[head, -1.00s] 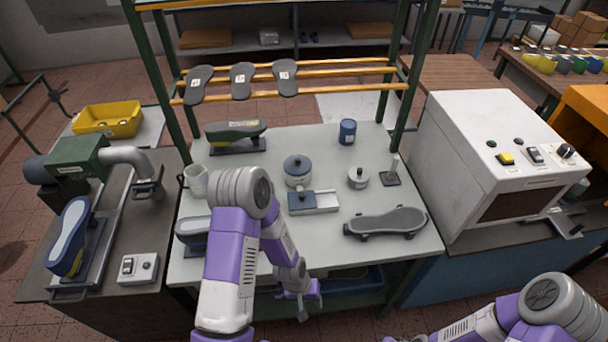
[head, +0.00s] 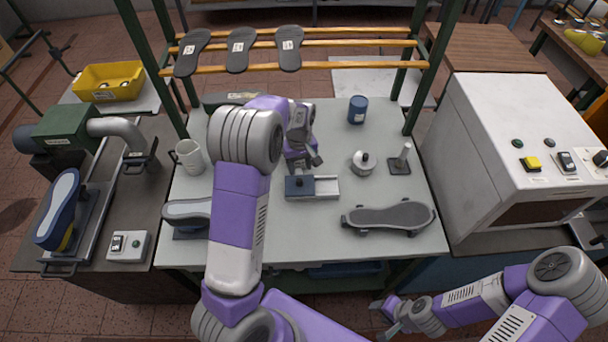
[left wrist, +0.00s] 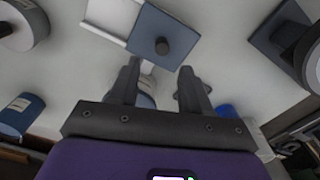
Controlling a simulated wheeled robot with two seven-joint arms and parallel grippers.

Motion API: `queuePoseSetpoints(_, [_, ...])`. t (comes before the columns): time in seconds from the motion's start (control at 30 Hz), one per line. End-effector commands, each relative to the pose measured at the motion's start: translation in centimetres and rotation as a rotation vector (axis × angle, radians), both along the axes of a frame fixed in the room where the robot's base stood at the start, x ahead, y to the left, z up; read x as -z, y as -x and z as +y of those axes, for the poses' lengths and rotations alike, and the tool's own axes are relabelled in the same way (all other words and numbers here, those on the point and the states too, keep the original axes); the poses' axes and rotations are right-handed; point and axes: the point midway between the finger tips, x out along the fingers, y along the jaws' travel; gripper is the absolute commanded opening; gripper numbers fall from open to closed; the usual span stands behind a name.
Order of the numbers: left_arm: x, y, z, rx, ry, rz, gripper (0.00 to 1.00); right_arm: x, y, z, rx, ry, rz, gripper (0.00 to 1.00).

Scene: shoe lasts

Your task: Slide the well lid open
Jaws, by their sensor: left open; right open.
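The well (head: 325,187) is a small pale rectangular box in the middle of the table in the head view. Its blue-grey lid (head: 299,187) with a dark round knob covers the left part; the right part shows pale. The lid (left wrist: 162,36) is also at the top centre of the left wrist view, knob upward. My left gripper (head: 303,162) is open and empty, just behind the lid in the head view; in the left wrist view its fingertips (left wrist: 158,72) are apart, below the knob and not around it. My right gripper (head: 388,318) is low, in front of the table, far from the well.
A small round pot (head: 363,163), a post on a dark base (head: 400,160) and a blue tin (head: 357,110) stand right of the well. A white mug (head: 190,156) is at left. Table in front of the well is clear.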

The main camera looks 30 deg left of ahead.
Motion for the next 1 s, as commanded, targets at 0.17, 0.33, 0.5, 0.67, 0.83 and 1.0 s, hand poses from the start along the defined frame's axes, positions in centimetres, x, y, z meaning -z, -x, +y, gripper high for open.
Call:
queuePoseSetpoints(0.17, [2.9,0.1,0.0,0.0,0.0,0.006,0.48,0.1,0.0,0.0,0.0,0.0,0.0,0.43])
queuePoseSetpoints(0.33, [5.4,0.1,-0.1,0.002,0.002,0.004,0.48,0.2,0.0,0.0,0.0,0.0,0.0,0.43])
queuePoseSetpoints(0.5, [6.7,0.1,0.0,0.002,0.002,0.003,0.48,0.3,0.0,0.0,0.0,0.0,0.0,0.43])
queuePoseSetpoints(0.67, [6.9,0.1,-0.1,0.003,0.002,0.001,0.48,0.3,0.0,0.0,0.0,0.0,0.0,0.43])
queuePoseSetpoints(0.83, [6.9,0.1,-0.1,0.003,0.002,0.001,0.42,0.3,0.0,0.0,0.0,0.0,0.0,0.43])
queuePoseSetpoints(1.0, [6.9,0.1,-0.1,0.003,0.002,0.001,0.16,0.3,0.0,0.0,0.0,0.0,0.0,0.43])
